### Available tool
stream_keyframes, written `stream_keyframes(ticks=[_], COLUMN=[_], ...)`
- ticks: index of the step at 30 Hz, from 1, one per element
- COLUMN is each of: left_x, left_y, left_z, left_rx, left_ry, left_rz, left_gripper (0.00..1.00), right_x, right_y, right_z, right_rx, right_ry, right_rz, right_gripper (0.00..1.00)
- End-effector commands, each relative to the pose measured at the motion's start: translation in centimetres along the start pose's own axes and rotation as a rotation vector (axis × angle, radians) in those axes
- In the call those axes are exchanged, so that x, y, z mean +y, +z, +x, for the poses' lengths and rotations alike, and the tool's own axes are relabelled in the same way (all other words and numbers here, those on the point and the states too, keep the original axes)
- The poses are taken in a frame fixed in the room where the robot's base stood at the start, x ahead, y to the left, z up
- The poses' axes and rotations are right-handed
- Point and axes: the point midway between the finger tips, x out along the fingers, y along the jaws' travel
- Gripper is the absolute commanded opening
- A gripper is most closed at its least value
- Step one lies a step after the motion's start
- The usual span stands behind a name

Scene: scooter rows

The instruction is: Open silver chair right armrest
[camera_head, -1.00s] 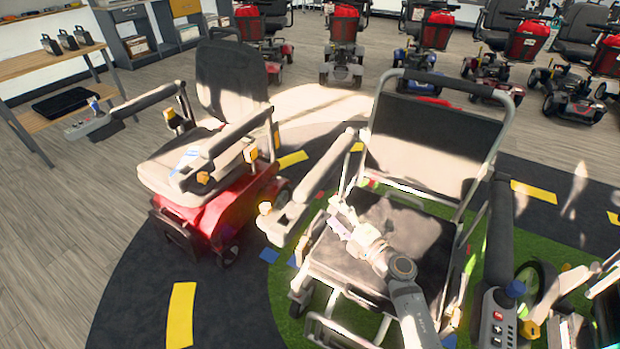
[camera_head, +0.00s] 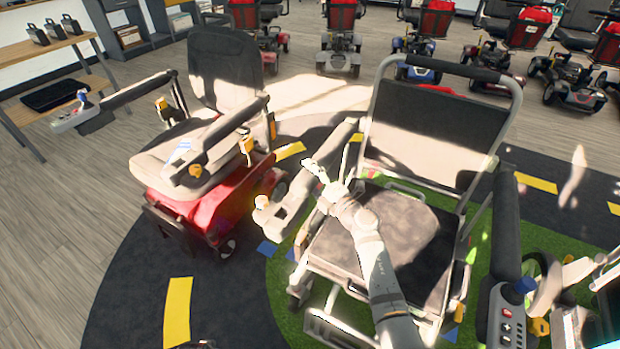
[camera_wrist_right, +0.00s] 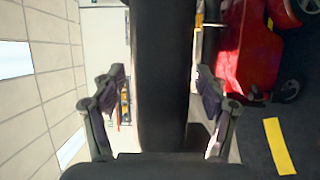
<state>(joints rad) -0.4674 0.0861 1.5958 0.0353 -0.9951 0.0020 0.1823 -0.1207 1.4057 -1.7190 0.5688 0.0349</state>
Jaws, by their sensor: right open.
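The silver chair (camera_head: 487,150) has a tubular silver frame, a dark back and a dark seat, and faces me. Its armrest on the picture's left (camera_head: 302,182) is a long padded bar, lying slanted beside the seat. My right gripper (camera_head: 329,159) is over this armrest, its arm reaching up across the seat. In the right wrist view the dark armrest pad (camera_wrist_right: 163,75) runs between the two spread fingers of my right gripper (camera_wrist_right: 162,92), with a gap on each side. My left gripper does not show.
A red power chair (camera_head: 212,190) stands close on the left. A dark armrest with a control panel (camera_head: 506,318) rises at the lower right. Several scooters line the back, and a wooden shelf (camera_head: 40,55) stands at the far left.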

Motion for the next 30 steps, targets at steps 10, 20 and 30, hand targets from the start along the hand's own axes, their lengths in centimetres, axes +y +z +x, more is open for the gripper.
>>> stream_keyframes(ticks=[10,20,30], left_x=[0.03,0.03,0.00], left_y=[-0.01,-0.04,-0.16], left_z=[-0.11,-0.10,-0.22], left_rx=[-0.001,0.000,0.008], left_ry=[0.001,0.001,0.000], left_rz=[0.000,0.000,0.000], left_gripper=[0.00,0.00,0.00], right_x=[0.05,0.02,0.18], right_y=[0.01,0.01,0.01], right_z=[0.10,0.08,0.06], right_rx=[0.000,0.000,0.000], right_ry=[0.000,0.000,-0.002], right_rz=[0.000,0.000,0.002], right_gripper=[0.60,0.15,0.00])
